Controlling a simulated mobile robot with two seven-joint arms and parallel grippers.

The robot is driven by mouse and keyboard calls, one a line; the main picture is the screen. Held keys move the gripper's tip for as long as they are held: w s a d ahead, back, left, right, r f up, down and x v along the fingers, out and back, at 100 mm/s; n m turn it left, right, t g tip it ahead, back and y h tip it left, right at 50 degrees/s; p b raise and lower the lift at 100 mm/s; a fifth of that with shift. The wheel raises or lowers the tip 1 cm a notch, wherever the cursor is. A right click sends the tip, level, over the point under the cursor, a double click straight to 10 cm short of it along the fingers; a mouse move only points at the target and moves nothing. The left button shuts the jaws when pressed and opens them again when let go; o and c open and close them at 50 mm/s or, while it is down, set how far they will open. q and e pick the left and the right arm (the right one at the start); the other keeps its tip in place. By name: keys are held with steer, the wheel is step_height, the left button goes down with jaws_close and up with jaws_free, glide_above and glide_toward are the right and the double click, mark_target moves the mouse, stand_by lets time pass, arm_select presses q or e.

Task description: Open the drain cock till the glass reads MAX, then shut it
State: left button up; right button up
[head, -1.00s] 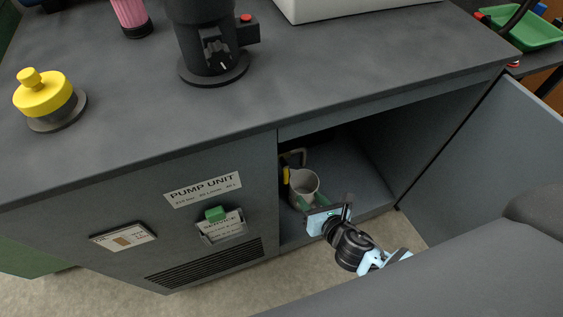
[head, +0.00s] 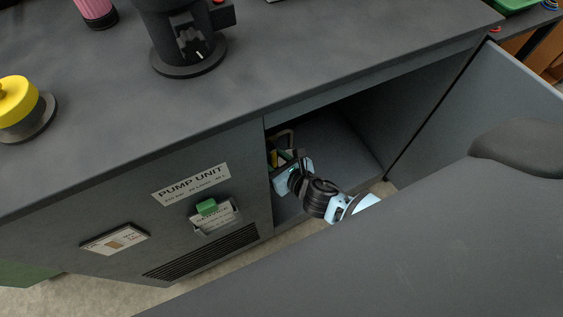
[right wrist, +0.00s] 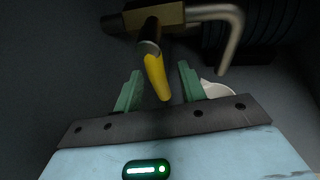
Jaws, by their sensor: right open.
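The drain cock shows in the right wrist view as a brass body (right wrist: 153,18) with a yellow lever (right wrist: 156,76) and a bent steel spout (right wrist: 228,38). My right gripper (right wrist: 160,82) is open, its green fingers on either side of the lever's lower end; I cannot tell whether either touches. In the head view my right gripper (head: 286,158) is inside the open cabinet and hides most of the cock. A white cup (right wrist: 219,89) is partly hidden behind the right finger. My left gripper is out of view.
The pump unit cabinet (head: 170,130) has its door (head: 470,105) swung open on the right. The opening's left edge is close to my right gripper. A green-topped card holder (head: 208,210) is on the front panel. A yellow-capped fitting (head: 17,102) stands on top.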

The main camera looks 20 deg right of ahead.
steer(key=shift+x, duration=1)
steer(key=shift+c, duration=0.9)
jaws_close()
